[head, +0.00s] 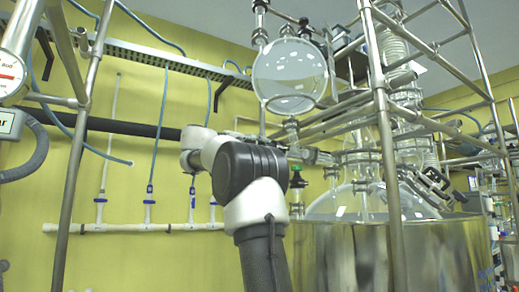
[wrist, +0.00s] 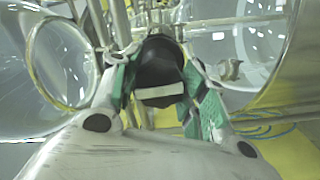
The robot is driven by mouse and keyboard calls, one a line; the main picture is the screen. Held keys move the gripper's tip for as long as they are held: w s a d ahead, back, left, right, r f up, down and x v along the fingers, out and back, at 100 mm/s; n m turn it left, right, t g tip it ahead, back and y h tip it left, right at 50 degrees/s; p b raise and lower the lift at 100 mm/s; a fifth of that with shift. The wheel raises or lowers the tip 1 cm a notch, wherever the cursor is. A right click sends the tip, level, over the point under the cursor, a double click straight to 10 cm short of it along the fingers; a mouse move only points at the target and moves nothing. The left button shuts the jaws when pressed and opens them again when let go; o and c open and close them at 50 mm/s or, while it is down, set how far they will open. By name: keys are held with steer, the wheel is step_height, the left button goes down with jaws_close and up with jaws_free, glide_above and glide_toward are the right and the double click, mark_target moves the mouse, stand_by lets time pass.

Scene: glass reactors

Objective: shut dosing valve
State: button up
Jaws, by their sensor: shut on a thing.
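In the wrist view, my gripper (wrist: 160,95) has its green-padded fingers on either side of a dark knob with a pale bar across it (wrist: 160,70), which I take to be the dosing valve's handle. The fingers are closed on it. The valve body behind the knob is mostly hidden, and I cannot tell how far the handle is turned.
A large shiny metal vessel (head: 350,256) stands below the glassware. Metal frame posts (head: 382,110) rise close to my arm on the right, and another post (head: 82,150) stands at left. Curved glass flanks the fingers in the wrist view (wrist: 60,62). A yellow wall lies behind.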

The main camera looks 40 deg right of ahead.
steer(key=shift+f+m, duration=0.15)
steer(key=shift+m, duration=1.45)
steer(key=o, duration=1.1)
steer(key=shift+c, duration=0.2)
steer(key=v, duration=1.2)
steer(key=shift+w, duration=0.1)
